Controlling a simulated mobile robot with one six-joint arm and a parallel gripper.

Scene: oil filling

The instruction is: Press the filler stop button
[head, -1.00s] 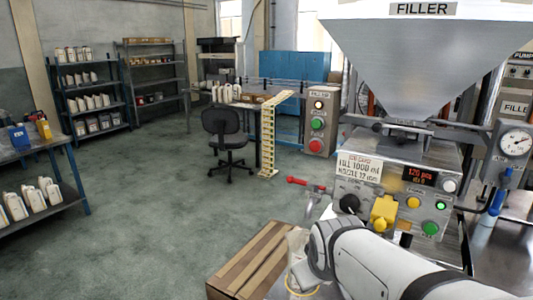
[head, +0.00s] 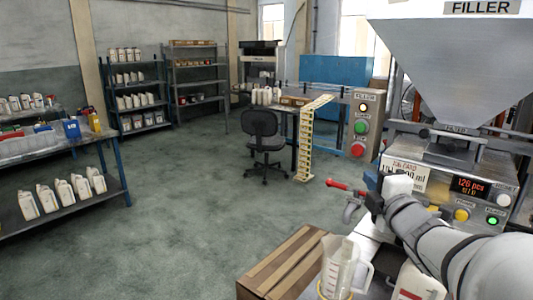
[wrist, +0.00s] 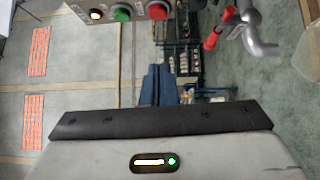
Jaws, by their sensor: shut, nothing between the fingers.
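The grey FILLER button box (head: 366,122) stands on a post in the middle distance. From top to bottom it carries a lit lamp (head: 363,107), a green button (head: 360,128) and a red button (head: 357,149). The red button (wrist: 157,10) also shows at the top edge of the wrist view, beside the green button (wrist: 121,12). My gripper (head: 374,192) is shut and empty, in front of the filling machine, below and to the right of the box in the picture and apart from it.
The filling machine (head: 440,70) stands at the right, its lower panel partly behind my arm. A red-handled valve (head: 338,185) juts out left of my gripper.

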